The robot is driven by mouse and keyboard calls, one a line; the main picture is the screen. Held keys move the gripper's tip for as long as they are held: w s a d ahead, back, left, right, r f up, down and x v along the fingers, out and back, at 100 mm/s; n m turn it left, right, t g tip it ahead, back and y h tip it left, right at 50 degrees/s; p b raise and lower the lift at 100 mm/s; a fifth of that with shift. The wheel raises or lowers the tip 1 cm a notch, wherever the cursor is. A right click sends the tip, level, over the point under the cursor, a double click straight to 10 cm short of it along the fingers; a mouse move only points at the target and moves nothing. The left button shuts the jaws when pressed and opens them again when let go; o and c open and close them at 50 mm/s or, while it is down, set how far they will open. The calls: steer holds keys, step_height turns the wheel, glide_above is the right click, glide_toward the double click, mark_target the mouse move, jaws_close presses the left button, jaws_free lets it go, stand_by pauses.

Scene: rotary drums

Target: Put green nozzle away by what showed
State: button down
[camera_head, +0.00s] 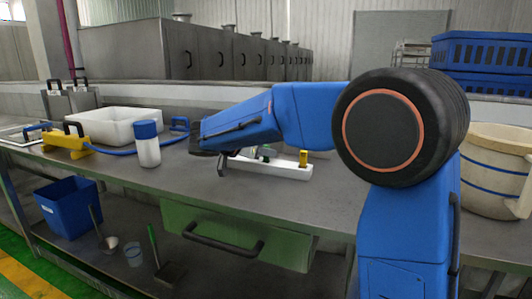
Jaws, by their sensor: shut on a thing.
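My blue arm reaches left across the grey workbench (110,175). My gripper (222,167), dark and partly hidden by the arm, is at its far left end, above the bench in front of a white holder. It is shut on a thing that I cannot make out. The low white holder (285,169) lies on the bench just right of my gripper, with a yellow upright piece (303,158) on it. A small greenish item (264,152) shows behind the gripper at the holder; I cannot tell whether it is the green nozzle.
A white bottle with a blue cap (148,145), a white tub (118,126) and a yellow tool with a blue hose (67,143) stand left. A green drawer (237,234) is under the bench, with a blue bin (68,206) below left. A cream bucket (490,165) stands right.

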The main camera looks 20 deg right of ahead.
steer(key=shift+f, duration=0.1)
steer(key=c, duration=1.6)
jaws_free()
steer(key=shift+c, duration=0.2)
steer(key=v, duration=1.2)
